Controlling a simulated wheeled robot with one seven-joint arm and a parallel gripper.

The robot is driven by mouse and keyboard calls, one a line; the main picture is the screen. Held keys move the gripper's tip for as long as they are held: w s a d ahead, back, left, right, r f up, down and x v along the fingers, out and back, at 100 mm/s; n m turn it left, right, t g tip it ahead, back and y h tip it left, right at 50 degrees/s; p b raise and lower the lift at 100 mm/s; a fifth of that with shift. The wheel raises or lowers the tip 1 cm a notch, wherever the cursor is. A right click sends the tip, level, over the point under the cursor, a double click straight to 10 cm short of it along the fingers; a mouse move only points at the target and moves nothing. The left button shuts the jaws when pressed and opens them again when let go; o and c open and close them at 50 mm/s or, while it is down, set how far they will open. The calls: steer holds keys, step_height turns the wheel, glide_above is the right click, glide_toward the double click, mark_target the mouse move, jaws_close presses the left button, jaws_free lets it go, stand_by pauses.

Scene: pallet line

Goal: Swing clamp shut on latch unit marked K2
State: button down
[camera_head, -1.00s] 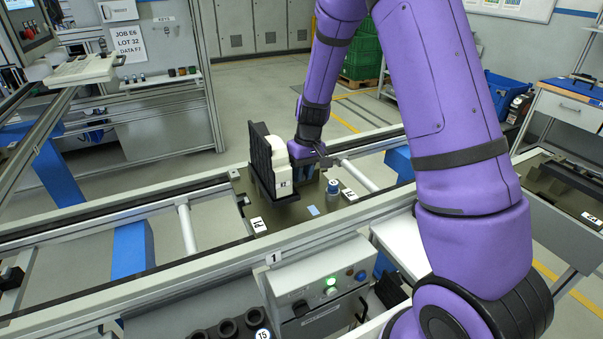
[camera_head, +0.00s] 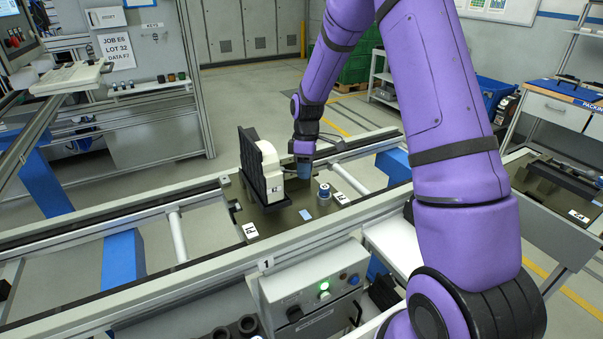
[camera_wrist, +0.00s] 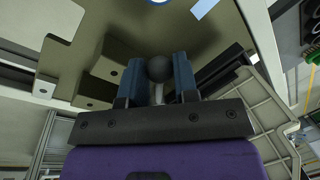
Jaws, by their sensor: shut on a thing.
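The latch unit (camera_head: 268,170) is a cream-white block against an upright black plate (camera_head: 248,160), on a dark olive pallet (camera_head: 235,215). A small label on its front face is too small to read surely. My gripper (camera_head: 303,168) is just right of the unit, fingers pointing down. In the wrist view, its two blue fingers (camera_wrist: 158,72) stand either side of a dark round knob (camera_wrist: 159,68) on a pale stem, and are shut on it. The head view hides the knob, and I cannot tell there how far the clamp has swung.
A blue-grey round piece (camera_head: 324,191) stands on the pallet right of the unit. Pale conveyor rails (camera_head: 190,245) run along both sides. A control box (camera_head: 315,295) with a lit green button is in front. Another pallet (camera_head: 560,185) lies at the right.

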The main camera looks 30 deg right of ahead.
steer(key=n, duration=0.1)
steer(key=w+d+n, duration=0.1)
steer(key=n, duration=0.1)
steer(key=w+n, duration=0.1)
steer(key=shift+w+d+n+h, duration=0.25)
steer(key=shift+d+n+h, duration=0.05)
steer(key=shift+d, duration=0.1)
steer(key=w+n, duration=0.2)
steer(key=n, duration=0.1)
steer(key=shift+d+h, duration=0.25)
steer(key=shift+h, duration=0.05)
steer(key=shift+w+n, duration=0.55)
steer(key=shift+n, duration=0.35)
steer(key=c, duration=0.9)
jaws_free()
steer(key=shift+r, duration=0.1)
